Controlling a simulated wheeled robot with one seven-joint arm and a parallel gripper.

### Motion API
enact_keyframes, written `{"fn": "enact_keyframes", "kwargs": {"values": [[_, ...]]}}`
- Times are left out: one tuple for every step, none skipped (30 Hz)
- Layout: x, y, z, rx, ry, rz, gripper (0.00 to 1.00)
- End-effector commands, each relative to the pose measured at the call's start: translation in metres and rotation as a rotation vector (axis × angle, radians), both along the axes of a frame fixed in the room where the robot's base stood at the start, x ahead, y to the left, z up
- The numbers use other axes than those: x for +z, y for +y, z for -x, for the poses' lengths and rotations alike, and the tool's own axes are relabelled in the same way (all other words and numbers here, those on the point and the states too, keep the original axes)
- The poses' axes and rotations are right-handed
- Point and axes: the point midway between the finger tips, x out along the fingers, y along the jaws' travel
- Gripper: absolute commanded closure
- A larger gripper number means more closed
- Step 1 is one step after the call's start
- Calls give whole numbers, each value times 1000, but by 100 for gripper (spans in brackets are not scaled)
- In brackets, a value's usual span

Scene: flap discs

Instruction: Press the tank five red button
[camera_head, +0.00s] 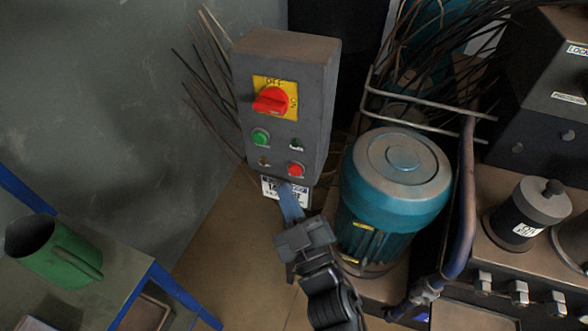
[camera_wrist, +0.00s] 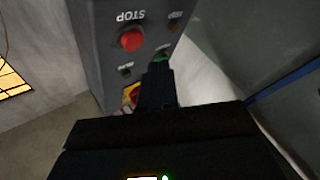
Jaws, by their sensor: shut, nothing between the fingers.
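A grey control box (camera_head: 282,60) stands at the upper middle of the head view. Its red button (camera_head: 296,170) is at the lower right of its face; it also shows in the wrist view (camera_wrist: 131,41) beside upside-down "STOP" lettering. A white label (camera_head: 271,187) under the box is partly hidden by my gripper, and I cannot read all of it. My gripper (camera_head: 289,193) is shut and empty, below the red button in the head view. In the wrist view, the shut fingers (camera_wrist: 157,72) overlap the edge of a green button (camera_wrist: 161,54). I see no contact with the red button.
A teal motor (camera_head: 392,205) stands close right. Bare cables fan out left of the box.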

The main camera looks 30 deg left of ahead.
Motion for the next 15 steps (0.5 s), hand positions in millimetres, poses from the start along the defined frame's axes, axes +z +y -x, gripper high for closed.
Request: {"fn": "enact_keyframes", "kwargs": {"values": [[1, -1, 5, 1, 2, -1, 100], [0, -2, 8, 2, 2, -1, 100], [0, -3, 12, 1, 2, -1, 100], [0, -3, 14, 1, 1, 0, 100], [1, -4, 17, 0, -1, -1, 100], [0, -5, 20, 1, 1, 0, 100], [0, -6, 23, 0, 1, -1, 100], [0, -6, 25, 1, 2, -1, 100], [0, -7, 27, 1, 2, -1, 100], [1, -7, 28, -1, 1, -1, 100], [1, -7, 29, -1, 1, -1, 100], [1, -8, 31, -1, 1, -1, 100], [1, -8, 31, -1, 1, -1, 100], [0, -8, 31, -1, 1, -1, 100], [0, -8, 32, -1, 1, -1, 100]]}}
